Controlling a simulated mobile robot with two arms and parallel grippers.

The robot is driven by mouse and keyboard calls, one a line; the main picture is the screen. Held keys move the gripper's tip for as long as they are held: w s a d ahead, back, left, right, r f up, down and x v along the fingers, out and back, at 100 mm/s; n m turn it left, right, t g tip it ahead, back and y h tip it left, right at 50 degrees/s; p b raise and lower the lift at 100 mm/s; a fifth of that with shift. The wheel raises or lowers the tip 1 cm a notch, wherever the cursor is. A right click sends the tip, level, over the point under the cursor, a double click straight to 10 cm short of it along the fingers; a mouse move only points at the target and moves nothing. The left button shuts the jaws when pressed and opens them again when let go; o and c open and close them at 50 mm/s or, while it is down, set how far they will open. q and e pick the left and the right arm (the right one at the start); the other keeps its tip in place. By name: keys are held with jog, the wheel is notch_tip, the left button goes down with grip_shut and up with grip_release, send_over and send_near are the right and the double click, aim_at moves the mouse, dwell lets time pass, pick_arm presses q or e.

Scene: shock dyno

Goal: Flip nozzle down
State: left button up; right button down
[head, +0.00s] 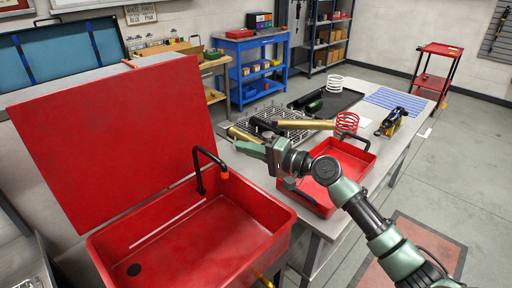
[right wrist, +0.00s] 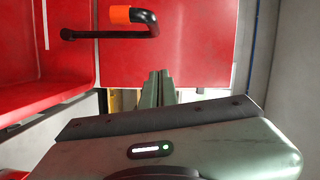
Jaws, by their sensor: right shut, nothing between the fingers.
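The nozzle (head: 208,157) is a black bent pipe with an orange tip at the back right corner of the red sink basin (head: 190,240). Its hooked end arches over toward the right, with the orange tip hanging above the basin's right rim. The nozzle also shows in the right wrist view (right wrist: 118,25), apart from the fingers. My right gripper (head: 248,148) is shut and empty, to the right of the nozzle and a little higher in the head view. Its closed fingertips (right wrist: 158,76) point toward the red raised lid. My left gripper is not in view.
A large raised red lid (head: 120,150) stands behind the basin. To the right, a workbench holds a red tray (head: 345,165), a gold tube (head: 305,125), coil springs and a black tray (head: 325,103). The space above the basin is free.

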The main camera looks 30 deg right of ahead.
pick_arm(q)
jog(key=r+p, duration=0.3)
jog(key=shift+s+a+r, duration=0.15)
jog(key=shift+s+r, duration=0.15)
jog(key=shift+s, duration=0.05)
pick_arm(e)
jog(key=w+a+f, duration=0.1)
jog(key=w+a, duration=0.1)
jog(key=a, duration=0.4)
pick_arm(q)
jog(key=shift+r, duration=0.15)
pick_arm(e)
jog(key=shift+s, duration=0.1)
